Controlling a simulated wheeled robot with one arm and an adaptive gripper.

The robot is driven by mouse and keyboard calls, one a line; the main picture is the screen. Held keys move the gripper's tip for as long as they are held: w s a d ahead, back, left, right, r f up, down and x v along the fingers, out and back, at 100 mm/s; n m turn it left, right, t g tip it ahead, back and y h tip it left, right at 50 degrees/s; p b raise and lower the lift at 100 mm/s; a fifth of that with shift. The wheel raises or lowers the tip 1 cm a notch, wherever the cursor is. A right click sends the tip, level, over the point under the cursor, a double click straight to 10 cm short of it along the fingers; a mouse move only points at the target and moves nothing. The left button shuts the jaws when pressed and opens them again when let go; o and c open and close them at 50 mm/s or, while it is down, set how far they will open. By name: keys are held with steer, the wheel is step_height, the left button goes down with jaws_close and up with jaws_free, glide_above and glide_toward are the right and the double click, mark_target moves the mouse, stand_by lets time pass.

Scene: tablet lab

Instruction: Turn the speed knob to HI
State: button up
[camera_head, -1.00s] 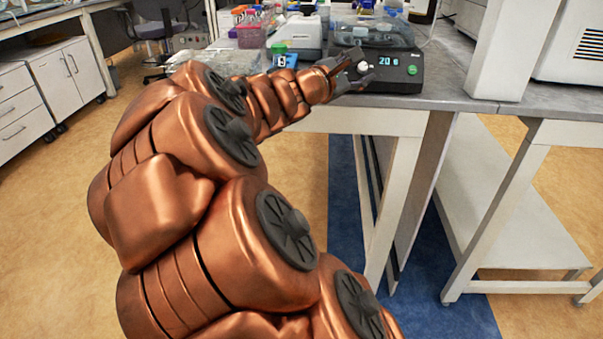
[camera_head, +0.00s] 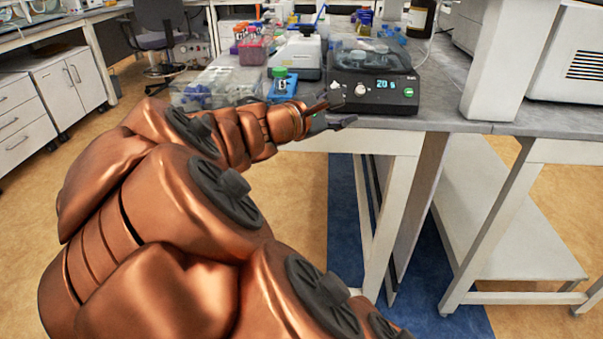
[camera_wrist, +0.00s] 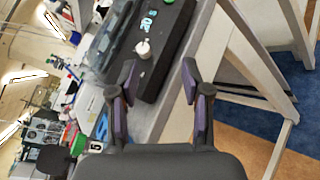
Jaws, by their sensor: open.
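The speed knob is a white knob (camera_head: 360,90) on the front left of a black shaker (camera_head: 398,97); beside it a display reads about 20. A green button (camera_head: 409,93) is at the front's right end. In the wrist view the knob (camera_wrist: 143,48) and the shaker (camera_wrist: 160,75) appear turned sideways. My gripper (camera_head: 345,108) is at the table's front edge, left of and below the knob, apart from it. In the wrist view my gripper (camera_wrist: 158,80) has its fingers spread with nothing between them. The knob lies beyond the fingertips. Its pointer mark is too small to read.
A small blue device (camera_head: 281,84) stands left of the shaker. A white instrument (camera_head: 297,57), tube racks and clear boxes are farther left and behind. A white column (camera_head: 497,75) rises to the right. Bare worktop (camera_head: 437,105) lies right of the shaker.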

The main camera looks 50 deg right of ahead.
steer(key=s+a+m+y+p, duration=0.3)
steer(key=s+a+y+p, duration=0.2)
steer(key=a+p, duration=0.4)
steer(key=s+a+f+m+y+p, duration=0.1)
steer(key=s+a+m+y+p, duration=0.2)
steer(key=a, duration=1)
steer(key=shift+s+f+m+g+y+p, duration=0.25)
steer(key=shift+s+y+p, duration=0.95)
steer(key=shift+y+p, duration=1.85)
steer(key=shift+a+r+h+p, duration=0.1)
steer(key=shift+h+p, duration=0.35)
steer(key=shift+h, duration=0.1)
steer(key=s+a+r+y+p, duration=0.1)
steer(key=a+r+y+p, duration=0.1)
steer(key=a, duration=0.3)
steer(key=s+a+r+y+p, duration=0.1)
steer(key=a+r+p, duration=0.1)
steer(key=a, duration=0.3)
steer(key=shift+s+a+r+m+y+p, duration=0.2)
steer(key=shift+s+a+m+y+p, duration=0.2)
steer(key=shift+p, duration=0.45)
steer(key=shift+w, duration=0.1)
steer(key=shift+c, duration=0.4)
